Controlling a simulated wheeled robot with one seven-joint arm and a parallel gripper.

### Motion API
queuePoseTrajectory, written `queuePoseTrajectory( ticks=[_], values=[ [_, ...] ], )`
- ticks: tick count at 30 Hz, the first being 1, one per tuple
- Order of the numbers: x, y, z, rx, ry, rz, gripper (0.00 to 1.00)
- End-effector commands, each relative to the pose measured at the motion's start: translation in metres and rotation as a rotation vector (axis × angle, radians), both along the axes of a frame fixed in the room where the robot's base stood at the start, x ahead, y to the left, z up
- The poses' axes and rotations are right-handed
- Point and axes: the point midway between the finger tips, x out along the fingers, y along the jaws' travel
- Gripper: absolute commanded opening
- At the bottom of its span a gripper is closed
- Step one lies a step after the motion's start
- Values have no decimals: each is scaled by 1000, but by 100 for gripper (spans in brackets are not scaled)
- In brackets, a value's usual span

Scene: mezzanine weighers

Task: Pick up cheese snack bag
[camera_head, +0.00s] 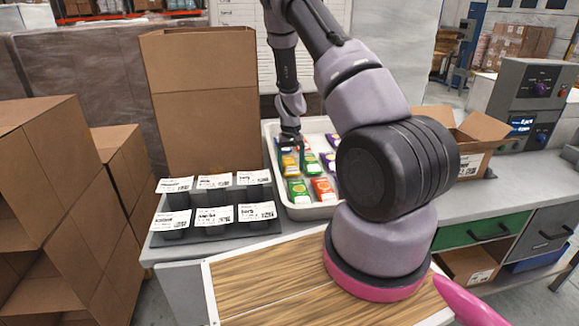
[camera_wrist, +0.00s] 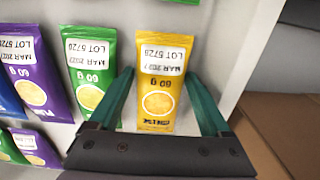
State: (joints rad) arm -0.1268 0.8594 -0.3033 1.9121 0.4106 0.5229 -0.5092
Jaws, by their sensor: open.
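A yellow snack bag (camera_wrist: 158,78), apparently the cheese one, lies in the white tray (camera_wrist: 228,32). Its printed lot label and 60 g mark appear upside down in the wrist view; its name is too small to read surely. My gripper (camera_wrist: 158,74) is open, with one teal finger on each side of the yellow bag. I cannot tell whether either finger touches it. The gripper's dark body hides what lies below the bag's lower edge. In the head view my gripper (camera_head: 290,146) is low over the left part of the tray (camera_head: 313,211), partly covering the bags there.
A green bag (camera_wrist: 90,75) lies close left of the yellow one, with a purple bag (camera_wrist: 34,75) beyond it. The tray wall is close on the right in the wrist view. A labelled grey bin rack (camera_head: 180,238) and a tall carton (camera_head: 205,100) stand left of the tray.

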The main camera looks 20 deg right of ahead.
Motion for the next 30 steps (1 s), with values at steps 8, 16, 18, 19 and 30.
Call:
queuePoseTrajectory(
  ticks=[8,16,18,19,30],
  values=[
    [0,0,0,0,0,0,47],
    [0,0,0,1,0,0,19],
    [0,0,3,1,-1,0,19],
    [1,0,5,1,-2,0,19],
    [1,1,72,1,-4,1,19]
  ],
)
